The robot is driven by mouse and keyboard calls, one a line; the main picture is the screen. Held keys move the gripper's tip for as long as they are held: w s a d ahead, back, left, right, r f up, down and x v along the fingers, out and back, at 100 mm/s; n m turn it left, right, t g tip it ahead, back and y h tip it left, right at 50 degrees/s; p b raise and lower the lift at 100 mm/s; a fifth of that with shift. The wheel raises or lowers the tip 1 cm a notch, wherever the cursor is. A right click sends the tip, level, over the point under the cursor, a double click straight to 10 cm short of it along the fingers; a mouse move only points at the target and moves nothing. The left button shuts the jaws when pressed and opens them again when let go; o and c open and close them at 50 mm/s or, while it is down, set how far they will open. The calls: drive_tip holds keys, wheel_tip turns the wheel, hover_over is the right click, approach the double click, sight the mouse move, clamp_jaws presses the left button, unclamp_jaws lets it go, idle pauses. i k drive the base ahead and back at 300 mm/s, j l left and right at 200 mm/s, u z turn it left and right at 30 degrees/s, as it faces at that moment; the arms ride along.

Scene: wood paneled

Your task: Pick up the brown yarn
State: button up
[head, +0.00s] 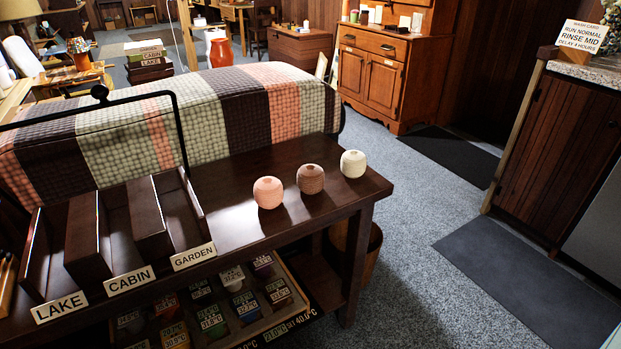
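Three yarn balls stand in a row on the right part of a dark wooden table (235,217). The brown yarn (310,179) is the middle one, a dusky reddish-brown ball. A peach-pink yarn ball (268,193) stands to its left and a cream yarn ball (353,164) to its right. The balls are apart from each other, with narrow gaps. My gripper is not in view.
Dark upright dividers labelled LAKE (59,307), CABIN (130,280) and GARDEN (193,257) fill the table's left. A shelf below holds several labelled yarns. A striped quilted bed (232,108) stands behind. Carpet (400,200) is open to the right.

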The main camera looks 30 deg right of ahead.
sight(310, 180)
drive_tip(key=z, duration=0.55)
drive_tip(key=i+l+z, duration=0.1)
drive_tip(key=z, duration=0.25)
drive_tip(key=i+l+z, duration=0.15)
drive_tip(key=z, duration=0.25)
drive_tip(key=i+l+z, duration=0.15)
drive_tip(key=z, duration=0.2)
